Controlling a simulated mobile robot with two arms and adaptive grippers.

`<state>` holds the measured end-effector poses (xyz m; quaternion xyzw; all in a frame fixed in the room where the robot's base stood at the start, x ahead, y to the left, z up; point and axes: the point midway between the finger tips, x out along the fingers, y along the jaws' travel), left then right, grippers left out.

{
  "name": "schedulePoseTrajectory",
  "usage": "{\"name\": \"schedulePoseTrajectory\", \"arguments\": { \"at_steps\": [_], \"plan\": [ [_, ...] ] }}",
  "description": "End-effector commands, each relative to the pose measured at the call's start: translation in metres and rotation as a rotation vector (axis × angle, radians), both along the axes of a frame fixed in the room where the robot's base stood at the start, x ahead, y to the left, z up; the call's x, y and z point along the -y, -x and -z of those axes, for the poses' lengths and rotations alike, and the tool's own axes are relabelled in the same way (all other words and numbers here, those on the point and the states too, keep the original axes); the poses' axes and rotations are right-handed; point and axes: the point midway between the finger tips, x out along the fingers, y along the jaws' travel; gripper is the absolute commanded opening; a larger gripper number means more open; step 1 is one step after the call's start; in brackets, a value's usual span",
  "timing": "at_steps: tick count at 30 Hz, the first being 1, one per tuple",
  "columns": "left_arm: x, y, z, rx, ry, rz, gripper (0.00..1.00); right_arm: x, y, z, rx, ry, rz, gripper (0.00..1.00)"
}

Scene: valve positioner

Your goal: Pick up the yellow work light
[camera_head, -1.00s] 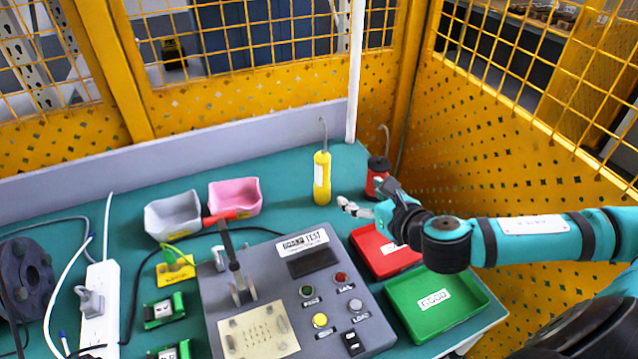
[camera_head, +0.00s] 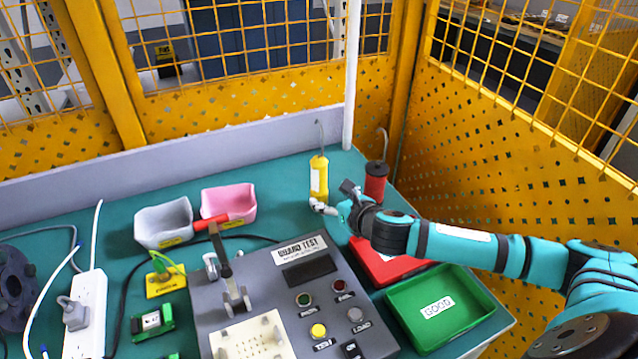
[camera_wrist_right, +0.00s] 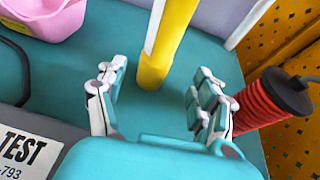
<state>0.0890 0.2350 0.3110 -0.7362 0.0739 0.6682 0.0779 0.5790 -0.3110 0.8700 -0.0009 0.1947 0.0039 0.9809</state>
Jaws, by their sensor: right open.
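The yellow work light (camera_head: 319,178) stands upright on the teal table near the back, with a thin hook on top and a pale label on its side. My right gripper (camera_head: 322,207) is low in front of it. In the right wrist view the work light (camera_wrist_right: 165,45) rises just beyond and between the spread fingers of the right gripper (camera_wrist_right: 158,100). The fingers are open and appear empty, and the lamp's base shows ahead of them. My left gripper is not in view.
A red and black light (camera_head: 376,182) stands close to the right of the yellow one. The pink bin (camera_head: 230,204) and grey bin (camera_head: 163,224) are to the left. The test box (camera_head: 290,290), red tray (camera_head: 385,265) and green tray (camera_head: 440,305) lie in front. A wall (camera_head: 200,158) runs behind.

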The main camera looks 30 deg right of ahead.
Motion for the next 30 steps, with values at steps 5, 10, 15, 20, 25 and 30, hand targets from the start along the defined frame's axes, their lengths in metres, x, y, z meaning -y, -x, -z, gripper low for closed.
{"name": "schedulePoseTrajectory", "arguments": {
  "at_steps": [5,10,15,20,25,30],
  "plan": [
    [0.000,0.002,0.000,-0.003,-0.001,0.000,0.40,-0.001,-0.011,0.004,-0.001,-0.002,0.001,0.69],
    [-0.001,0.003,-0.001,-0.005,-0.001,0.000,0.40,-0.006,-0.033,0.013,0.000,-0.004,0.002,0.69],
    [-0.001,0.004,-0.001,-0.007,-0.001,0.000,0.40,-0.007,-0.052,0.021,-0.001,-0.002,0.001,0.69],
    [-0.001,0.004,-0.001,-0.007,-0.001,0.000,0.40,-0.007,-0.055,0.023,-0.002,0.001,-0.001,0.69],
    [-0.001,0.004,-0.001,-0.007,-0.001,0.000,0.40,-0.007,-0.055,0.023,-0.002,0.000,0.000,0.63],
    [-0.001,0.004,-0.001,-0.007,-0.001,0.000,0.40,-0.007,-0.055,0.023,-0.002,0.000,0.000,0.41]
  ]
}}
